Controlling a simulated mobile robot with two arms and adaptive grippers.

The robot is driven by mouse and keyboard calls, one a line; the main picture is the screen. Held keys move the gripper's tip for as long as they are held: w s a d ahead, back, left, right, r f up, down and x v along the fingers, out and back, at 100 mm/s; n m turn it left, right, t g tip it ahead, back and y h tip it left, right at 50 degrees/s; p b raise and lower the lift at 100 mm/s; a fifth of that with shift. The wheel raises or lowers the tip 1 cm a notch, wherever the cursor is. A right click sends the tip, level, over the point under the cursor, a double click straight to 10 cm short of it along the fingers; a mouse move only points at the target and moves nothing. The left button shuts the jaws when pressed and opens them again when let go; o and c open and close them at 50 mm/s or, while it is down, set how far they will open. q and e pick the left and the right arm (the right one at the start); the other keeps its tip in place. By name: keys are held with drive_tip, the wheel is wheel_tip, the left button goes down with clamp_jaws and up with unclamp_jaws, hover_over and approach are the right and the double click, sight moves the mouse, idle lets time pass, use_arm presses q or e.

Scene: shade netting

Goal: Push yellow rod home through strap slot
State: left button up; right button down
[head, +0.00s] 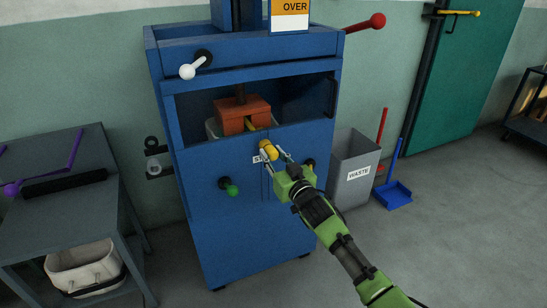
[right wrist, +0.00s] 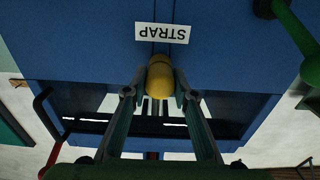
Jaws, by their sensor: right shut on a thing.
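The yellow rod (head: 268,149) shows as a rounded yellow knob at the front of the blue press (head: 225,225). It also shows end-on in the right wrist view (right wrist: 160,78). My right gripper (head: 273,157) is shut on this knob, one finger on each side. A white STRAP label (right wrist: 162,33) is beside the knob, upside down in the right wrist view; in the head view it is mostly hidden. Thin dark slot lines run by the label. A yellow strip (head: 250,124) shows at the orange-red block (head: 242,113) inside the press opening. How deep the rod sits is hidden. My left gripper is not in view.
A white-knobbed lever (head: 194,67), a green knob (head: 232,190) and a red-knobbed handle (head: 377,21) stick out from the press. A grey waste bin (head: 352,170) and a blue dustpan (head: 393,194) stand at right. A dark table (head: 62,200) is at left.

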drive_tip(key=c, duration=1.6)
unclamp_jaws()
drive_tip(key=shift+r, duration=0.1)
drive_tip(key=shift+s, duration=0.15)
drive_tip(key=v, duration=1.1)
drive_tip(key=shift+s+d, duration=0.1)
drive_tip(key=shift+s, duration=0.25)
